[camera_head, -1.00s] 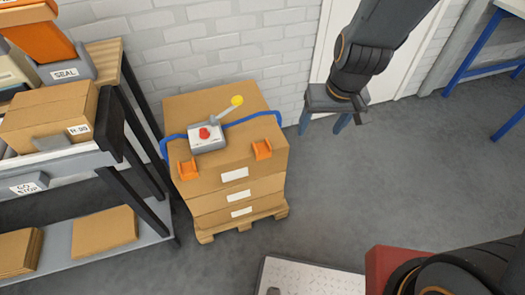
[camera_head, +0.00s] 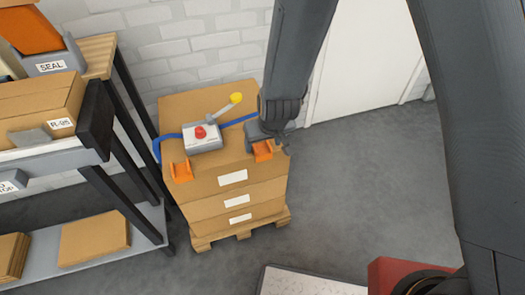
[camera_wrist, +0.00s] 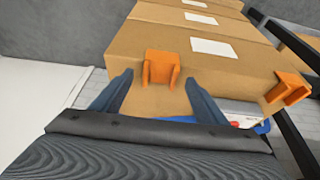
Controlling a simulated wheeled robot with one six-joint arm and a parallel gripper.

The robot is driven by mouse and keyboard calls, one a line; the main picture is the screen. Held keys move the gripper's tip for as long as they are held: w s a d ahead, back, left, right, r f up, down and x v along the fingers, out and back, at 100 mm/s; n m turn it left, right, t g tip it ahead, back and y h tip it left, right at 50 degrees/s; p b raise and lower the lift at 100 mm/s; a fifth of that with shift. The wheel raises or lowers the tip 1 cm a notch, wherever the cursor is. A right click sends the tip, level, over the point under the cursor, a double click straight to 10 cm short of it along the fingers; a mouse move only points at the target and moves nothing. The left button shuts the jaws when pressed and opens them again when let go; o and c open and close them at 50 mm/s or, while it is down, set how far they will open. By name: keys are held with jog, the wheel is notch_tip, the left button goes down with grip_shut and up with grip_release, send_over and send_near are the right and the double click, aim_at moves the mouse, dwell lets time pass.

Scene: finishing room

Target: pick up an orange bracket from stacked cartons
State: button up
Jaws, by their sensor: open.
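Two orange brackets sit on top of the stacked cartons (camera_head: 262,193). The right bracket (camera_head: 264,154) is partly hidden by my gripper in the head view. The left bracket (camera_head: 182,171) stands near the front left edge. In the wrist view, the bracket in front of me (camera_wrist: 162,68) lies just beyond my gripper (camera_wrist: 159,80), between the lines of its two blue-grey fingers. The other bracket (camera_wrist: 287,88) is at the right. My gripper is open and empty; I cannot tell whether a fingertip touches the bracket.
A shelf rack (camera_head: 90,165) with cartons stands close on the left. A white brick wall (camera_head: 190,55) is behind.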

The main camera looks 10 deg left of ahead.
jog(key=shift+w+a+f, duration=0.1)
jog(key=shift+w+f, duration=0.15)
jog(key=shift+f, duration=0.4)
jog(key=c, duration=1.1)
jog(key=shift+c, duration=0.2)
jog(key=shift+r, duration=0.1)
